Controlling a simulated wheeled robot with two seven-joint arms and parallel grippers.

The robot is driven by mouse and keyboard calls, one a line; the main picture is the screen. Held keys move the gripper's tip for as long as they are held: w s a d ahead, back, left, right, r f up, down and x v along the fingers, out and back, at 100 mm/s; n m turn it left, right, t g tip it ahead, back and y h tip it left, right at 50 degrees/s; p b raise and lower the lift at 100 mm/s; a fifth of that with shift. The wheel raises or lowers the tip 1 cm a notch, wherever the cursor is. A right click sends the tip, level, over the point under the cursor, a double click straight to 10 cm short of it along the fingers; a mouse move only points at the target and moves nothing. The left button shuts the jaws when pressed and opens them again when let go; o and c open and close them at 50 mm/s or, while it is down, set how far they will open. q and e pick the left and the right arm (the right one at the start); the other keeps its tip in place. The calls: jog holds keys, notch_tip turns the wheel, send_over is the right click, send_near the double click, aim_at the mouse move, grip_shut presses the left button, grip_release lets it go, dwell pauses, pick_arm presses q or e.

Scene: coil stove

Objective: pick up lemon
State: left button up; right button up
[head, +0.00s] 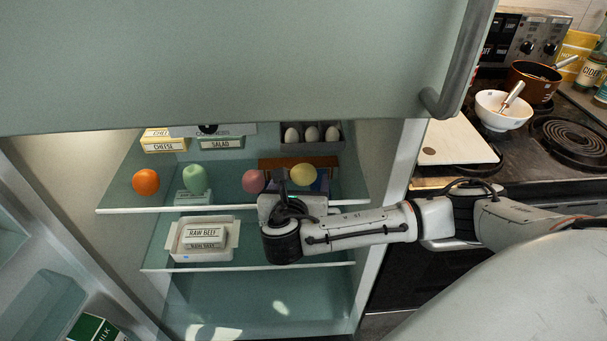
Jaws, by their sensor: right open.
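The lemon (303,174) is a round yellow fruit on the upper shelf of the open fridge, right of the middle. My right gripper (290,196) reaches in from the right at the front edge of that shelf. It is open, just in front of and below the lemon in the picture, and its fingers are partly hidden by its own body. I cannot tell whether a finger touches the lemon. The lemon appears to rest on the shelf, but its base is not clear. My left gripper is not in view.
A pink fruit (253,181) sits close left of my gripper; a green one (195,179) and an orange (146,181) are farther left. Boxes and an egg tray (341,140) stand behind. A raw beef tray (176,247) is on the shelf below. The upper door (230,60) overhangs the opening.

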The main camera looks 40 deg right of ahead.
aim_at(303, 174)
jog(key=x, duration=0.2)
jog(key=f+x, duration=0.1)
jog(key=x, duration=0.1)
jog(key=shift+w+d, duration=0.1)
jog(key=shift+w, duration=0.05)
jog(key=c, duration=1.2)
jog(key=shift+r, duration=0.6)
notch_tip(303, 174, up, 2)
jog(key=shift+r, duration=0.15)
jog(key=shift+s+a, duration=2)
jog(key=shift+s, duration=0.25)
jog(key=shift+s+a, duration=2.05)
jog(key=shift+s, duration=0.2)
jog(key=shift+s+a, duration=2)
jog(key=shift+s, duration=0.25)
